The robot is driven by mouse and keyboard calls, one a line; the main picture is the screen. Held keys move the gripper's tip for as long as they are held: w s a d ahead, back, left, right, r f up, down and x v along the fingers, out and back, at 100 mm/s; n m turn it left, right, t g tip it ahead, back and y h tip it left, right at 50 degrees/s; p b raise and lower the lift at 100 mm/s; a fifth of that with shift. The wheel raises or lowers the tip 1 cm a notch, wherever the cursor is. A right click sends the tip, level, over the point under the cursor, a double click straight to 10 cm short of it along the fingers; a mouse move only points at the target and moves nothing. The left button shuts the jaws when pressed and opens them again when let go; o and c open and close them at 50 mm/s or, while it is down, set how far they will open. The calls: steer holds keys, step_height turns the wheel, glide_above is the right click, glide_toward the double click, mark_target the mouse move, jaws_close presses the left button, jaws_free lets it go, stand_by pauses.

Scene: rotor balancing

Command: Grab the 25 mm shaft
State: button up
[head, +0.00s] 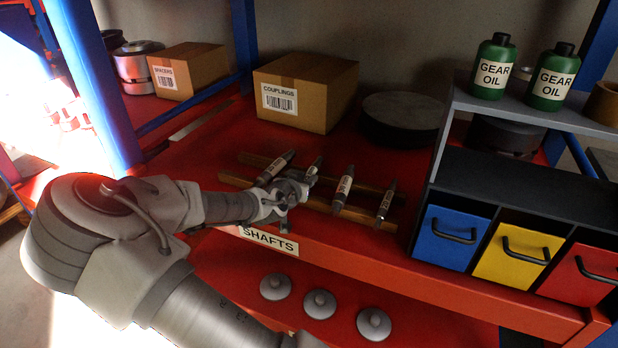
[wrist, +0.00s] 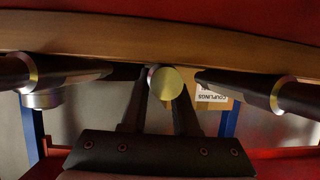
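Several grey metal shafts lie side by side across two wooden rails on the red shelf. In the head view they are the leftmost shaft (head: 275,168), the second shaft (head: 314,167), the third shaft (head: 342,188) and the rightmost shaft (head: 386,202). They carry white labels too small to read, so I cannot tell which is 25 mm. My gripper (head: 290,190) is at the second shaft and hides its near part. In the wrist view a round shaft end (wrist: 165,83) sits between my two fingers, close to both. Whether they press on it is unclear.
The neighbouring shafts lie close on both sides. The wooden rails (head: 236,180) are under them. A couplings box (head: 305,92) and a dark disc (head: 403,118) stand behind. A drawer unit (head: 478,180) is at the right. A SHAFTS label (head: 268,240) marks the shelf's front edge.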

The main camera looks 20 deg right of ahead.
jaws_close()
stand_by(1.0)
